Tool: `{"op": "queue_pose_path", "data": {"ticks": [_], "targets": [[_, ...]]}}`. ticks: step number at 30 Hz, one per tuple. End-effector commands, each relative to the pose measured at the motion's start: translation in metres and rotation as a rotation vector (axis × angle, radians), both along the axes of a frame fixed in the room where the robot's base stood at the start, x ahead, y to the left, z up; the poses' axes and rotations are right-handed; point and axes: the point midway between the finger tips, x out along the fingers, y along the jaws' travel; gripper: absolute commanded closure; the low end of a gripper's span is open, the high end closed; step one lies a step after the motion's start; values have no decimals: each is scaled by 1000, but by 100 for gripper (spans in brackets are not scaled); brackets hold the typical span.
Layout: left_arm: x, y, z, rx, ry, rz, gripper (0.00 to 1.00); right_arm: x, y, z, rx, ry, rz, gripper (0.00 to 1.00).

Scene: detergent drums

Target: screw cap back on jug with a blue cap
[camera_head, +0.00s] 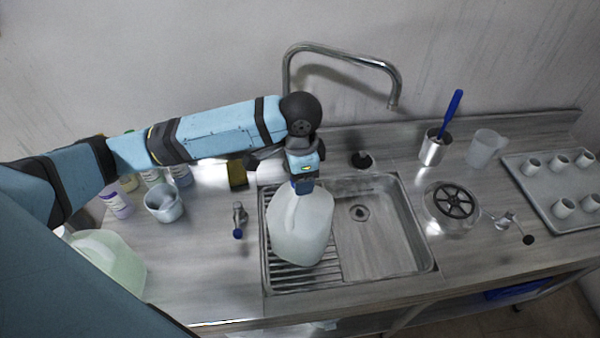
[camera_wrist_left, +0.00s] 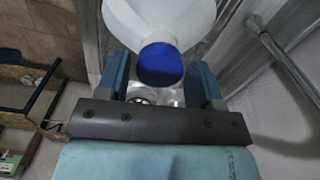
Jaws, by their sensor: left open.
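A white translucent jug (camera_head: 300,232) stands upright on the ribbed drainboard at the left of the sink. My left gripper (camera_head: 304,184) points down over the jug's neck. In the left wrist view the jug (camera_wrist_left: 160,20) fills the top, with the blue cap (camera_wrist_left: 160,64) at its mouth. The left gripper (camera_wrist_left: 160,82) is open there, its blue fingers on either side of the cap with visible gaps. How tightly the cap sits cannot be told. In the head view the cap is mostly hidden by the gripper. My right gripper is not in view.
The faucet (camera_head: 342,53) arches behind the sink (camera_head: 385,245). A greenish jug (camera_head: 112,258), a grey-white cup (camera_head: 164,203) and several bottles stand left. A metal cup (camera_head: 432,150), clear pitcher (camera_head: 486,149) and cup tray (camera_head: 540,198) stand right.

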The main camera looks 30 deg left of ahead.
Motion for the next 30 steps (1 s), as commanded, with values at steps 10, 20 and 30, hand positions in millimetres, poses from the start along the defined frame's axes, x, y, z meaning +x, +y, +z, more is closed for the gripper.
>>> {"op": "queue_pose_path", "data": {"ticks": [10,20,30], "targets": [[-1,-1,-1,-3,2,186,39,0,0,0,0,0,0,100],[-1,0,0,0,0,500,39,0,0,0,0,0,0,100],[-1,-2,-1,-2,2,626,39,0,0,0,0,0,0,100]]}}
